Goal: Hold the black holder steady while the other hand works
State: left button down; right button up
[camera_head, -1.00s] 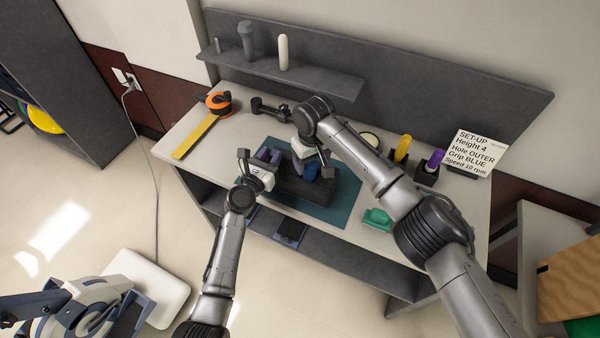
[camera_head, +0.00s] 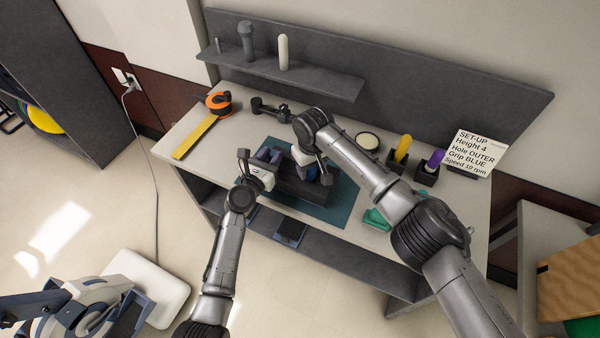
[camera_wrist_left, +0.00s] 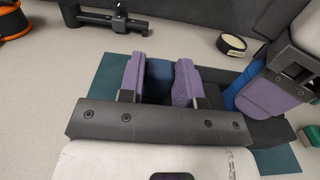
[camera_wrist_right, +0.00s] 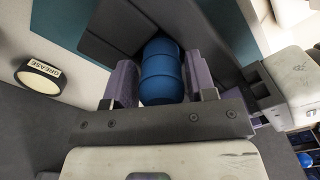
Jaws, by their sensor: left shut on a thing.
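The black holder (camera_head: 290,184) lies on the teal mat (camera_head: 338,208) on the workbench. My left gripper (camera_head: 268,163) is at its left end. A blue grip (camera_wrist_right: 162,72) rests on the holder, mostly hidden by my right gripper in the head view. My right gripper (camera_head: 314,168) is over the grip. In the right wrist view, its fingers stand open on either side of the blue grip, with contact hard to tell.
A round grease tin (camera_head: 367,141), yellow (camera_head: 403,148) and purple (camera_head: 435,160) grips in black stands, and a set-up card (camera_head: 470,150) stand at the right. A green piece (camera_head: 376,219) lies near the front edge. An orange tape (camera_head: 218,102) and yellow strip (camera_head: 195,137) are at left.

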jog(key=c, duration=0.8)
jog(key=shift+r, duration=1.2)
dwell(0.6)
jog(key=shift+r, duration=2.3)
jog(key=shift+r, duration=0.15)
jog(key=shift+r, duration=1.4)
pick_arm(q)
jog(key=c, duration=0.7)
grip_release()
jog(key=shift+c, duration=0.2)
